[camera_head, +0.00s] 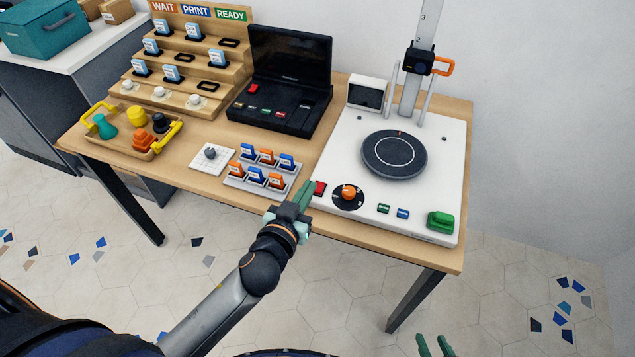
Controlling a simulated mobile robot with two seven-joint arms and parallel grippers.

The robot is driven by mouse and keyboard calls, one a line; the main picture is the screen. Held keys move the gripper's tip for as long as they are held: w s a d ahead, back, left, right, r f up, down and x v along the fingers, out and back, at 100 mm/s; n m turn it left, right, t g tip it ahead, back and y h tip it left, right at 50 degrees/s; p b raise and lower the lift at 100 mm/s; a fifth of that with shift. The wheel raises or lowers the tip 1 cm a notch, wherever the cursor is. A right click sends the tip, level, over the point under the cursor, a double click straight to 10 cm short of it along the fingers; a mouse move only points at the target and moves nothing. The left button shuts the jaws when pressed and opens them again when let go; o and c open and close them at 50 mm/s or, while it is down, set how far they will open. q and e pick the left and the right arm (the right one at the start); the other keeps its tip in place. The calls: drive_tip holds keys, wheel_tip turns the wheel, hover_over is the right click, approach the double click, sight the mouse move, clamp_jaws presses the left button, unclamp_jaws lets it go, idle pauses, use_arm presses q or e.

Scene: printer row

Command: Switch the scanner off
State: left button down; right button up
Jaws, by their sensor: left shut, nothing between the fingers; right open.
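The scanner is a white base (345,220) with a dark round turntable (394,155) and an upright column (411,95) at its back. On its front edge are a red button (319,188), an orange knob (348,192) on a black dial, small green (383,208) and blue (403,213) buttons, and a large green button (440,221) at the right corner. My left gripper (303,190) is shut and empty, just left of the red button; I cannot tell whether it touches it. My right gripper (436,345) is open at the bottom edge, only its fingertips showing.
A holder (232,184) with orange and blue cartridges stands left of my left gripper. A black laptop-like device (282,80), a stepped wooden rack (178,82), a yellow-handled tray (112,150) and a white dial plate (198,164) are further left. The table's front edge lies below the scanner.

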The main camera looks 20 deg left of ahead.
use_arm(q)
hover_over(318, 189)
drive_tip(key=shift+s+f, duration=0.2)
drive_tip(key=shift+f, duration=0.5)
wheel_tip(318, 189, down, 3)
drive_tip(key=shift+r+b, duration=0.1)
drive_tip(key=shift+b, duration=0.4)
drive_tip(key=shift+f, duration=0.7)
drive_tip(key=shift+w+r, duration=0.1)
drive_tip(key=p, duration=0.2)
drive_tip(key=shift+g+p, duration=0.3)
drive_tip(key=shift+g, duration=0.1)
drive_tip(key=shift+f, duration=0.3)
drive_tip(key=shift+w, duration=0.1)
